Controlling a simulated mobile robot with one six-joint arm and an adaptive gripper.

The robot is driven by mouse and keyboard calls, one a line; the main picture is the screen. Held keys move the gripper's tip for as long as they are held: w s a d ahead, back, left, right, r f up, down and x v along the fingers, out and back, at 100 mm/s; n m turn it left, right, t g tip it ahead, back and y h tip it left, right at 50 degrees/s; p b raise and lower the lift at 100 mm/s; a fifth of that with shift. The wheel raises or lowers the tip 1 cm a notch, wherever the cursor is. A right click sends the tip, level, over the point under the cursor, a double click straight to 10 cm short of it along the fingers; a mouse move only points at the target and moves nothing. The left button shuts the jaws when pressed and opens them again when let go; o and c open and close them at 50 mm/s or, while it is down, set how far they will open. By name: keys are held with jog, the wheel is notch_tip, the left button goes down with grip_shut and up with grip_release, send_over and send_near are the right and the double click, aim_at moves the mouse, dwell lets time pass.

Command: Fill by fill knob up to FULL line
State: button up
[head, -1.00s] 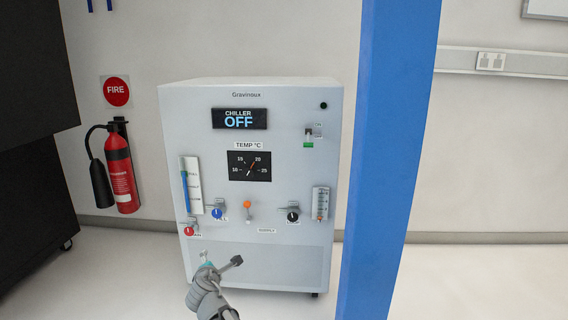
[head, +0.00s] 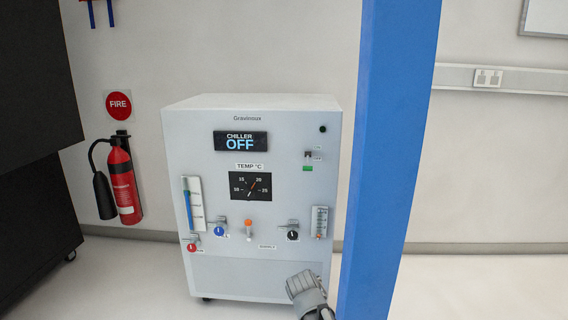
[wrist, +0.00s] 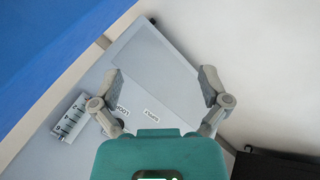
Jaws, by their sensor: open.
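The grey chiller (head: 262,110) stands against the wall in the head view, its display reading "CHILLER OFF". The blue knob (head: 219,231), with a small partly readable label, is low left on its front. Left of it is a level gauge (head: 197,204) with a blue column rising to near its top; its line labels are too small to read. My gripper (wrist: 162,77) is open and empty in the wrist view, facing the panel's lower part near the words "LOOP" and "SUPPLY".
A red knob (head: 192,247), an orange-topped valve (head: 248,229) and a black knob (head: 292,235) sit near the blue one. A flow meter (wrist: 72,117) is at the panel's edge. A blue post (head: 388,150) stands right of the chiller; a fire extinguisher (head: 124,182) hangs left.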

jog(key=s+d+r+m+g+y+p, duration=0.3)
jog(key=s+d+m+g+p, duration=0.2)
jog(key=s+d+m, duration=0.45)
notch_tip(320, 180, up, 38)
jog(key=s+a+n+p, duration=0.1)
jog(key=p, duration=3.6)
jog(key=shift+s+a+f+n, duration=0.2)
jog(key=shift+s+a+n, duration=0.05)
jog(key=shift+s+n, duration=0.1)
